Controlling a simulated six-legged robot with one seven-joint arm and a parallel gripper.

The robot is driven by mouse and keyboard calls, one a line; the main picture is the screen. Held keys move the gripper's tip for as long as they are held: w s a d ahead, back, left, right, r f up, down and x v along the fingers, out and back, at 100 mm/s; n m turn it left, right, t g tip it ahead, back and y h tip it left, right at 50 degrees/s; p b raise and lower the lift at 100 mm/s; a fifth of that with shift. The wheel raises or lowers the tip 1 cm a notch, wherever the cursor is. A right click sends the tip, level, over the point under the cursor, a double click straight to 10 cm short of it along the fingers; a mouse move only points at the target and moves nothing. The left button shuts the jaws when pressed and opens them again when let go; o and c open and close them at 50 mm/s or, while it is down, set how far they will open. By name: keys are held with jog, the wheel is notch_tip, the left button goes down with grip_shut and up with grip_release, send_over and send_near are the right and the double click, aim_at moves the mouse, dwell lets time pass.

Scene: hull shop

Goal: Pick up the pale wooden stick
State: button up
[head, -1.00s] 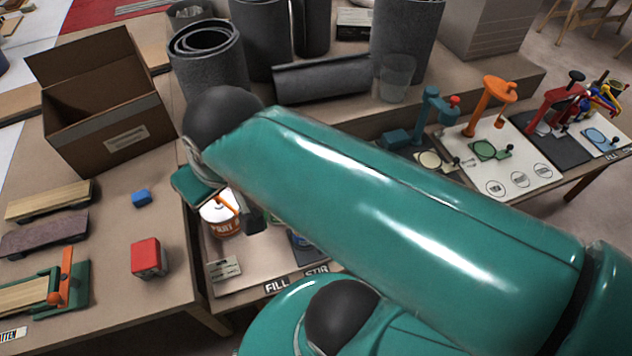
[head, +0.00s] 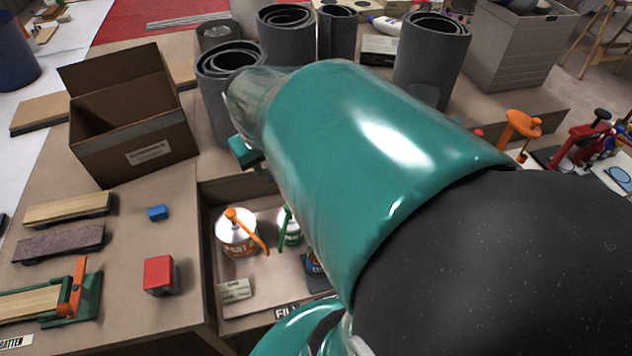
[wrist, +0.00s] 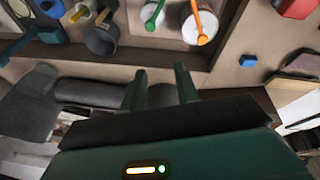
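In the wrist view a small pale stick (wrist: 103,15) stands out of a dark grey cup (wrist: 102,40) at the upper left; its shape is blurred. My gripper (wrist: 160,80) is open and empty, its two teal fingers apart from the stick and cup. An orange stick (wrist: 200,24) and a green stick (wrist: 153,16) lie across paint cans in the same view. In the head view the orange stick (head: 247,230) shows on its can, with the green one (head: 287,222) beside it. My arm hides the cup, the pale stick and my fingers there.
Dark grey rolls (head: 430,60) stand at the back, an open cardboard box (head: 135,150) at the left. A red block (head: 159,274) and blue block (head: 158,212) sit on the left table. The can tray has a raised rim (head: 210,200). Orange and red clamp-like stands are at the right.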

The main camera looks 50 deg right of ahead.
jog(key=s+d+f+m+g+y, duration=0.1)
jog(key=s+d+f+m, duration=0.1)
jog(key=d+f, duration=0.75)
jog(key=s+d+f+m+g+y, duration=0.1)
jog(key=s+d+f, duration=0.35)
jog(key=d, duration=0.75)
notch_tip(320, 180, down, 16)
jog(key=w, duration=0.2)
jog(key=shift+w+d+r, duration=0.1)
jog(key=shift+r, duration=0.05)
grip_shut()
